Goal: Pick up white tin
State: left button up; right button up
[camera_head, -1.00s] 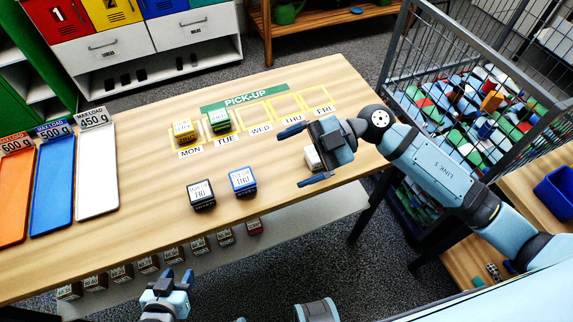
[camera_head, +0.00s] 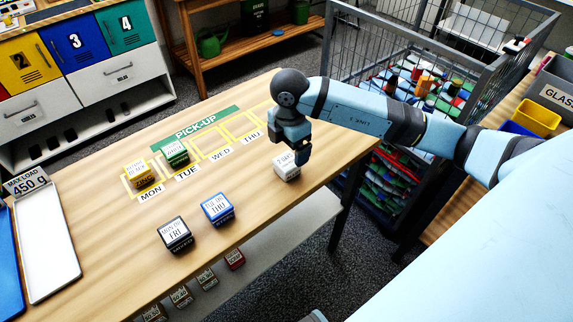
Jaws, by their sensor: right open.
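The white tin (camera_head: 286,168) stands on the wooden table near its right end. It carries dark lettering on its top, and its upper right part is covered by my gripper. My right gripper (camera_head: 300,158) points down at the tin's upper right edge, with its wrist above. One finger shows; the other is hidden, and I cannot tell whether the fingers touch the tin. My left gripper is out of view.
A black tin (camera_head: 174,235) and a blue tin (camera_head: 217,208) stand left of the white tin. A yellow tin (camera_head: 138,173) and a green tin (camera_head: 175,153) stand at the pick-up squares. A wire cage (camera_head: 447,58) stands behind the table's right end.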

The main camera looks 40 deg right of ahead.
aim_at(286, 162)
jog(key=shift+w+a+f, duration=0.1)
jog(key=shift+a+f, duration=0.1)
jog(key=shift+f, duration=1.45)
jog(key=shift+a+f, duration=0.2)
jog(key=shift+f, duration=1.45)
jog(key=c, duration=1)
